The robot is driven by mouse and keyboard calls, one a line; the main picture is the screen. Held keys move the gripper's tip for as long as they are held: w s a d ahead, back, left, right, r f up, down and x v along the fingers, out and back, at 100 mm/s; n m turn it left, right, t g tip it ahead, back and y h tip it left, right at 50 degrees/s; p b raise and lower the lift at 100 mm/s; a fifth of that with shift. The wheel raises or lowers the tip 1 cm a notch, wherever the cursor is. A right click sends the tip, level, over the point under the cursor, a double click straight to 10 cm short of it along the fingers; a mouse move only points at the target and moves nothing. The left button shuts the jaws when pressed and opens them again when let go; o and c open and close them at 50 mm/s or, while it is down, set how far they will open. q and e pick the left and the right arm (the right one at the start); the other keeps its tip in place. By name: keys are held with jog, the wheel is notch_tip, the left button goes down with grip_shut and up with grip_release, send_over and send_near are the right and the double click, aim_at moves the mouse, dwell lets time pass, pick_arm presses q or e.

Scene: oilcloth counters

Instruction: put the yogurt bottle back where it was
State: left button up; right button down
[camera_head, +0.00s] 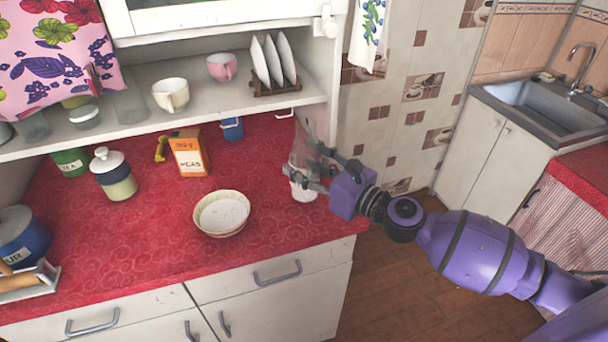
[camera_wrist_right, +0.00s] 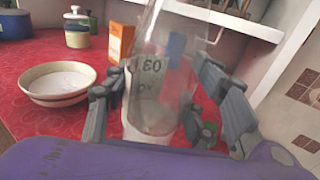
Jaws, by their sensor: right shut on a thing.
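The yogurt bottle (camera_head: 303,188) is clear glass above and white near the bottom, at the right end of the red counter. In the right wrist view the bottle (camera_wrist_right: 150,82) is between my fingers, with a printed label on its side. My right gripper (camera_head: 305,165) is shut on the bottle, which is roughly upright. I cannot tell whether its base touches the counter. My left gripper is not in view.
A bowl (camera_head: 222,214) of white contents stands left of the bottle. An orange box (camera_head: 188,152), a blue container (camera_head: 232,128) and a white-and-blue jar (camera_head: 114,175) stand farther back. The shelf (camera_head: 210,109) above holds cups and a plate rack (camera_head: 274,86). The front counter is mostly clear.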

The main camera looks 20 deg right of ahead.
notch_tip(320, 180, down, 3)
jog(key=shift+f+b, duration=0.2)
jog(key=shift+b, duration=0.2)
jog(key=shift+r, duration=0.2)
jog(key=shift+f, duration=0.25)
jog(key=c, duration=1)
grip_release()
jog(key=shift+c, duration=0.2)
jog(key=shift+o, duration=1.4)
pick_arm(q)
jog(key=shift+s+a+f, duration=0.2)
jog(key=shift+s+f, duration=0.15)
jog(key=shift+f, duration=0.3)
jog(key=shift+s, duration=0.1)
pick_arm(e)
jog(key=shift+r, duration=0.1)
